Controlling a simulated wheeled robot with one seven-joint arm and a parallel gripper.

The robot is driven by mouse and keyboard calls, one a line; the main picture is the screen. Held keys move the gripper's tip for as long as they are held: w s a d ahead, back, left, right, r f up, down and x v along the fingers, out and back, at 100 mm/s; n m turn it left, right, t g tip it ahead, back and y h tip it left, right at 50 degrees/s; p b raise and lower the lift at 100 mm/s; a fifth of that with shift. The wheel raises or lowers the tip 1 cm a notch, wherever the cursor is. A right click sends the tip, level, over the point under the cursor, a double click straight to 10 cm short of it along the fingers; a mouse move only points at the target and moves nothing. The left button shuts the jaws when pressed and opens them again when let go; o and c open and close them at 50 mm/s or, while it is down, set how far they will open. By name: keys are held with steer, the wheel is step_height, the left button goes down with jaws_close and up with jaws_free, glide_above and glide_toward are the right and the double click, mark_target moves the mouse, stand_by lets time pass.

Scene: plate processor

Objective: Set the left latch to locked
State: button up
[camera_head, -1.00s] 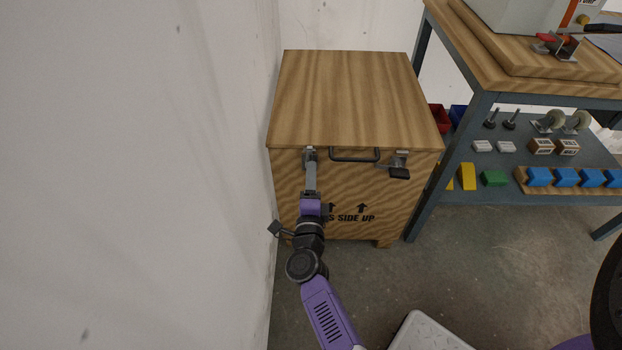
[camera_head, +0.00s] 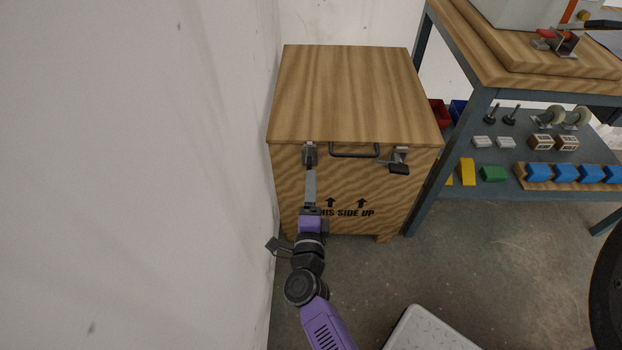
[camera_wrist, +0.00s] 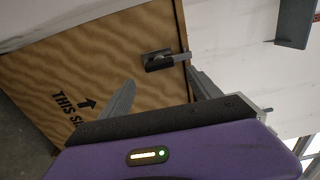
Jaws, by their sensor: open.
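The wooden crate (camera_head: 350,95) stands against the wall with its lid down. The left latch (camera_head: 309,154) is a small grey metal piece at the front top edge, left of the handle. In the wrist view what looks like this latch (camera_wrist: 165,59) shows a dark plate with a grey lever pointing right in the picture. My gripper (camera_head: 310,172) is open just below the left latch, in front of the crate. Its two fingers (camera_wrist: 162,82) are apart in the wrist view, with nothing seen between them. I cannot tell whether a fingertip touches the latch.
The right latch (camera_head: 399,162) has a dark tab hanging at the crate's front. A dark bar handle (camera_head: 354,151) sits between the latches. The white wall (camera_head: 200,150) is close on the left. A blue-grey workbench (camera_head: 480,110) with parts stands right. The floor ahead is clear.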

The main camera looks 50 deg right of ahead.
steer(key=shift+v, duration=1.2)
steer(key=s+a+r+n+t+y, duration=0.1)
steer(key=s+a+r+n+t, duration=0.15)
steer(key=r+n, duration=0.4)
steer(key=s+a+r+n+y, duration=0.2)
steer(key=s+a+n+y, duration=0.2)
steer(key=s+n, duration=0.35)
steer(key=s+a+r+n+t+y, duration=0.1)
steer(key=s+a+r+n+y, duration=0.1)
steer(key=s+a+n+y, duration=0.45)
steer(key=s+a+r+n+y, duration=0.2)
steer(key=s+a+n+y, duration=0.1)
steer(key=s+n, duration=0.55)
step_height(320, 180, up, 23)
steer(key=p, duration=2.2)
steer(key=shift+s+f+p, duration=0.2)
steer(key=shift+s+p, duration=0.1)
steer(key=shift+p, duration=0.05)
